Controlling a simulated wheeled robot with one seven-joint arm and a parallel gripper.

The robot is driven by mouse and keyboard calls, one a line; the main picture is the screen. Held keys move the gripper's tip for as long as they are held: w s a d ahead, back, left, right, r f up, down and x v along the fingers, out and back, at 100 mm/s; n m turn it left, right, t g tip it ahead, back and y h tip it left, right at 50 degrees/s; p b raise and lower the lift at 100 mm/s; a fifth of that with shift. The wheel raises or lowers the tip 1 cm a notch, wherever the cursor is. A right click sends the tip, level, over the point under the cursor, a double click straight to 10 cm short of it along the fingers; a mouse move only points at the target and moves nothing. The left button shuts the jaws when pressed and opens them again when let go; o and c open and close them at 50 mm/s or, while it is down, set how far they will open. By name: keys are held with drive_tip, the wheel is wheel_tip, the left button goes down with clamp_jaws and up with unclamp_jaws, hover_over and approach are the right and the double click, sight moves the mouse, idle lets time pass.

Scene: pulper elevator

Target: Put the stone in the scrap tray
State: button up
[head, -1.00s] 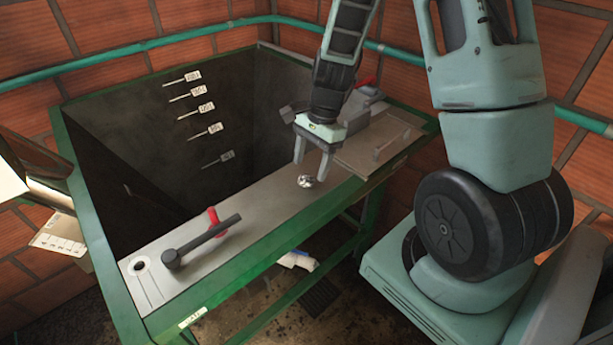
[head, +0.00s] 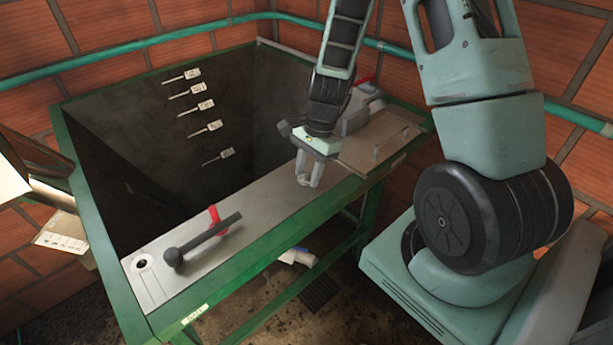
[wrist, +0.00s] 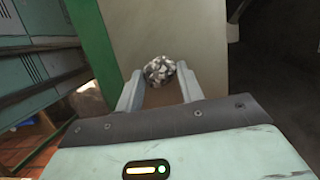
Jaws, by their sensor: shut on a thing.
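The stone (wrist: 159,71) is a small speckled grey and white lump, seen in the wrist view between my two fingertips. My gripper (head: 308,183) is shut on it, low over the grey metal ledge along the green-framed bin. In the head view the fingers mostly hide the stone. I cannot tell whether the stone still touches the ledge. I cannot tell for certain which thing is the scrap tray; a flat grey plate with a handle (head: 390,143) lies on the ledge to the right of my gripper.
The deep dark bin (head: 150,150) is open behind the ledge. The ledge between lever and gripper is clear.

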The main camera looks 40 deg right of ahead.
drive_tip(key=shift+r, duration=0.1)
wheel_tip(320, 180, up, 10)
drive_tip(key=b, duration=0.2)
idle(0.4)
